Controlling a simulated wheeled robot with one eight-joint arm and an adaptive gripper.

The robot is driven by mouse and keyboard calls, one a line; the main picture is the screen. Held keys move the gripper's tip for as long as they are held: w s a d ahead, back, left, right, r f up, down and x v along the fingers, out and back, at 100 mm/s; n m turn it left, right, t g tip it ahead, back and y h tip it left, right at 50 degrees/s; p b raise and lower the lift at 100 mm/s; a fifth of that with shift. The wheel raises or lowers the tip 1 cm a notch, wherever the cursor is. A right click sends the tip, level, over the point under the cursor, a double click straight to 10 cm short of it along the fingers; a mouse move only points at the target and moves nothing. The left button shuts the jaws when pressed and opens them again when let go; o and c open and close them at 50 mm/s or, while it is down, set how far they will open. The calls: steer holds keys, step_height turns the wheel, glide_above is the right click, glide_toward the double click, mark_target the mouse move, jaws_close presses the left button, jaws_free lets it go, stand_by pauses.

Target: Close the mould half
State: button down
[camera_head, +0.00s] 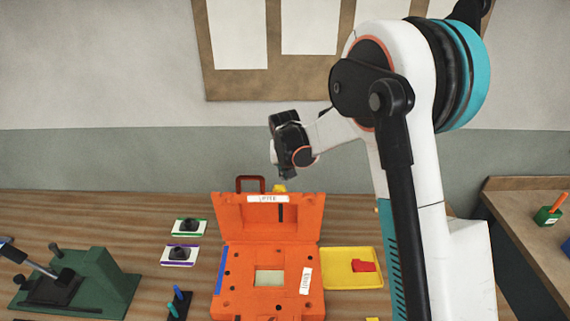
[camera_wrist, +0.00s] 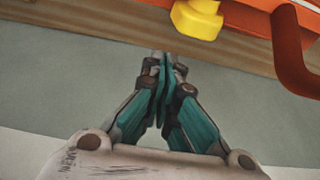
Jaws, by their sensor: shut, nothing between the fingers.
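The orange mould stands open on the wooden table in the head view. Its upper half (camera_head: 232,217), labelled "UPPER", is tilted up at the back. Its lower half (camera_head: 238,296) lies flat in front, with a pale square in its middle. A dark red handle (camera_head: 250,179) shows behind the upper half, and also at the right of the wrist view (camera_wrist: 293,55). A yellow part (camera_wrist: 197,18) sits at the mould's edge. My gripper (camera_wrist: 165,62) is shut and empty, above and behind the raised half, apart from it.
A yellow tray (camera_head: 338,281) with a red piece stands right of the mould. A green clamp fixture (camera_head: 95,285) and two small pads (camera_head: 180,255) stand on the left. A side table (camera_head: 530,215) is at the right. The wall is close behind.

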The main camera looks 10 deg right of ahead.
steer(key=shift+s+a, duration=0.2)
steer(key=shift+s, duration=0.95)
steer(key=shift+s, duration=0.15)
